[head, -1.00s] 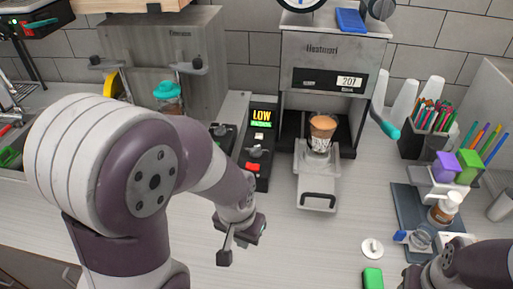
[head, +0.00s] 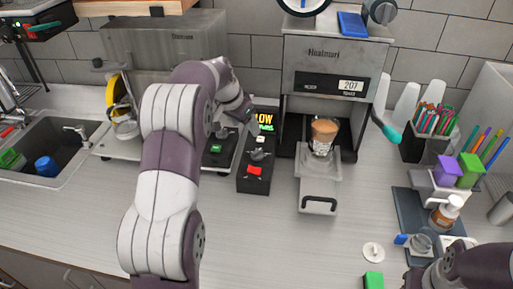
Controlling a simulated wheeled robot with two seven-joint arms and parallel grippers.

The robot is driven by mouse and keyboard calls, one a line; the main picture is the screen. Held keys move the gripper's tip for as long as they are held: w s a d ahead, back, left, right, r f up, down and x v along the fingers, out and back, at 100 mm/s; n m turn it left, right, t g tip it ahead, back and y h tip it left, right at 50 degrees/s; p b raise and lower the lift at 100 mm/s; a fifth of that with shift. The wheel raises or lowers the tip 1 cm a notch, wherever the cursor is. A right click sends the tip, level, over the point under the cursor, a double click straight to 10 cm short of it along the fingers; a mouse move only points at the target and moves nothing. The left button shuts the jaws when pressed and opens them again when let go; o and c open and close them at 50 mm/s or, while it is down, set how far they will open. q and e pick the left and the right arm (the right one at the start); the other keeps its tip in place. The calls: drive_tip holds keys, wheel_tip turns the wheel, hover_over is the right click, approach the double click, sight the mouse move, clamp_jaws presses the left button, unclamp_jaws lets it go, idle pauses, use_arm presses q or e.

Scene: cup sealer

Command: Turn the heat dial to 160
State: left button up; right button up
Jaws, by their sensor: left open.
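The cup sealer (head: 322,52) stands at the back centre, with a display (head: 350,85) reading about 207. A round grey knob (head: 381,11) sits at its top right. A black control box (head: 254,181) beside the sealer has a lit screen, partly covered, with "LOW" readable, a grey knob (head: 259,154) and a red switch. I cannot tell for sure which knob is the heat dial. My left gripper (head: 250,116) is open and empty at the left edge of the box's screen, behind the box's knob. My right gripper (head: 418,279) is at the lower right; its jaws are unclear.
A filled cup (head: 323,135) stands in the sealer's pulled-out tray (head: 318,188). A grey machine (head: 130,60) and a sink (head: 45,150) are at left. The front counter is mostly clear.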

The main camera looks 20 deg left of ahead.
sight(258, 150)
use_arm(q)
drive_tip(key=shift+m, duration=0.4)
drive_tip(key=p+x, duration=0.1)
drive_tip(key=x, duration=0.3)
drive_tip(key=p+x, duration=0.1)
drive_tip(key=x, duration=0.3)
drive_tip(key=p+x, duration=0.2)
drive_tip(key=x, duration=0.2)
drive_tip(key=shift+s+d, duration=0.35)
drive_tip(key=shift+w+f, duration=0.2)
drive_tip(key=shift+f, duration=0.35)
drive_tip(key=c, duration=1)
